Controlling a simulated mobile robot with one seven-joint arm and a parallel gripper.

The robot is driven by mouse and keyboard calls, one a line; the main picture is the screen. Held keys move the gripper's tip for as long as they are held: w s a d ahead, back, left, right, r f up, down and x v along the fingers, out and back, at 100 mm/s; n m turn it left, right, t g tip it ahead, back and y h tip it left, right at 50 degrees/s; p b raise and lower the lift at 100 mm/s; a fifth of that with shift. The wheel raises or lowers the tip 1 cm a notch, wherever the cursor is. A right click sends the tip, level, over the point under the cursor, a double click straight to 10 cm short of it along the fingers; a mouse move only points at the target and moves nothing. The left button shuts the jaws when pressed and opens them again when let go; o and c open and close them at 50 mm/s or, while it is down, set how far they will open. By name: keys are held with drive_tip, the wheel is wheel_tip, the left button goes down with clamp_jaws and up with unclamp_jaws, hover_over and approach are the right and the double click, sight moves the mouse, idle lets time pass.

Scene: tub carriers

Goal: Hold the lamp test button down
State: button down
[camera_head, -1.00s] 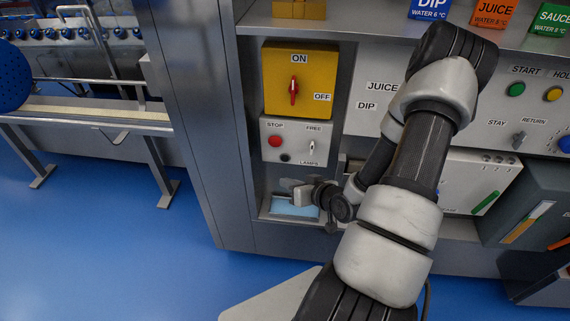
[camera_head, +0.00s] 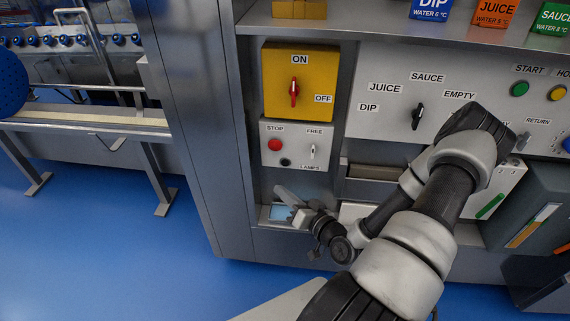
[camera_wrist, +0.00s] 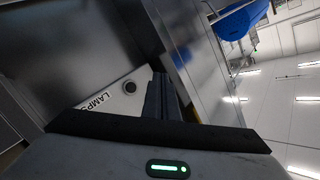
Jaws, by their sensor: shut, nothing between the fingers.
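The lamp test button (camera_head: 285,162) is a small dark round button beside the LAMPS label, low on the white panel (camera_head: 266,148) under the yellow switch box. In the wrist view the button (camera_wrist: 129,87) shows as a dark disc in a pale ring, left of my fingers. My gripper (camera_head: 279,190) is shut and empty, its fingers tilted up and left, with the tips a little below the button in the head view. In the wrist view my gripper (camera_wrist: 160,78) appears close beside the button, apart from it in the picture. Its depth from the panel is hard to tell.
A red STOP button (camera_head: 274,145) and a FREE toggle (camera_head: 313,151) share the small panel. The yellow box (camera_head: 275,80) with a red rotary switch is above. A light blue surface (camera_head: 281,212) lies in the recess below. A metal cabinet side (camera_head: 195,120) stands left.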

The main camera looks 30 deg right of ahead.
sight(285, 163)
drive_tip(key=w+d, duration=0.4)
drive_tip(key=w, duration=0.2)
drive_tip(key=shift+w+d+b, duration=0.2)
drive_tip(key=shift+w+b, duration=0.05)
drive_tip(key=shift+b, duration=0.1)
idle(1.8)
drive_tip(key=shift+w+d, duration=0.25)
drive_tip(key=shift+w, duration=0.1)
drive_tip(key=shift+w+d+b, duration=0.25)
drive_tip(key=shift+w+b, duration=0.1)
drive_tip(key=shift+w, duration=0.05)
idle(2.0)
drive_tip(key=shift+s+a, duration=0.5)
drive_tip(key=shift+s, duration=0.25)
